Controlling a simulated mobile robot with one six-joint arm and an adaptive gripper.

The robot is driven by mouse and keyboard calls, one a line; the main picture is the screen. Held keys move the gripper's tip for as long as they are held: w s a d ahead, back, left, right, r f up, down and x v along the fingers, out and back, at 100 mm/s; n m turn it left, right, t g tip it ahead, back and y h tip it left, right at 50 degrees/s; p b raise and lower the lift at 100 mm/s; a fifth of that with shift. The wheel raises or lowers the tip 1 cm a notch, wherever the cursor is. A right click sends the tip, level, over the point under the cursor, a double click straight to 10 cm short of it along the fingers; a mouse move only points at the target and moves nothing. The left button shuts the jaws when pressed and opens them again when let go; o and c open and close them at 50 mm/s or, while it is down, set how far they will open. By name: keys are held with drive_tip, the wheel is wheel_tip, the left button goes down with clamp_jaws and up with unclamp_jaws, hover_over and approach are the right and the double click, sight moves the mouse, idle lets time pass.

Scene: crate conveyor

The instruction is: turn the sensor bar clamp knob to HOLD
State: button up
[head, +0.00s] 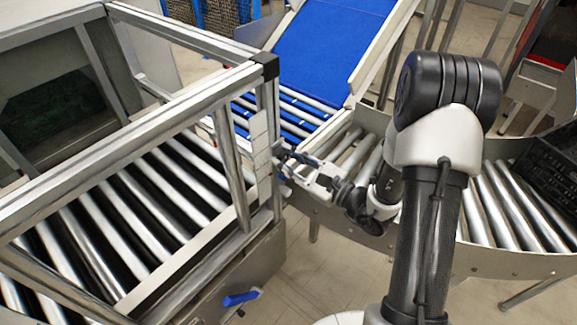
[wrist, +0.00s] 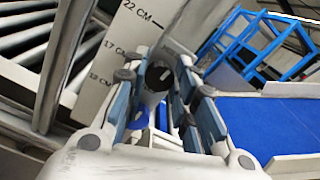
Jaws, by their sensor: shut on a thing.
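The clamp knob (wrist: 160,74) is dark and round with a short pale mark on its face, seen between my fingers in the wrist view. It sits beside a pale scale plate (wrist: 118,52) printed with 22 CM, 17 CM and a lower mark. My gripper (wrist: 166,84) is shut on the knob, one finger on each side. In the head view my gripper (head: 284,164) reaches left to the frame's corner post, by the pale scale plate (head: 261,145). The knob is hidden there by the fingers. No HOLD label is readable.
A metal frame (head: 160,110) stands over the roller conveyor (head: 150,215) at left. A blue belt (head: 325,45) rises behind. A curved roller section (head: 500,205) runs right, with a black crate (head: 555,165) on it. A blue handle (head: 240,298) sticks out low on the frame's side.

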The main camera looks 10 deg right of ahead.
drive_tip(key=shift+n+b, duration=0.45)
drive_tip(key=shift+n, duration=0.15)
drive_tip(key=o, duration=0.8)
drive_tip(key=v, duration=1.2)
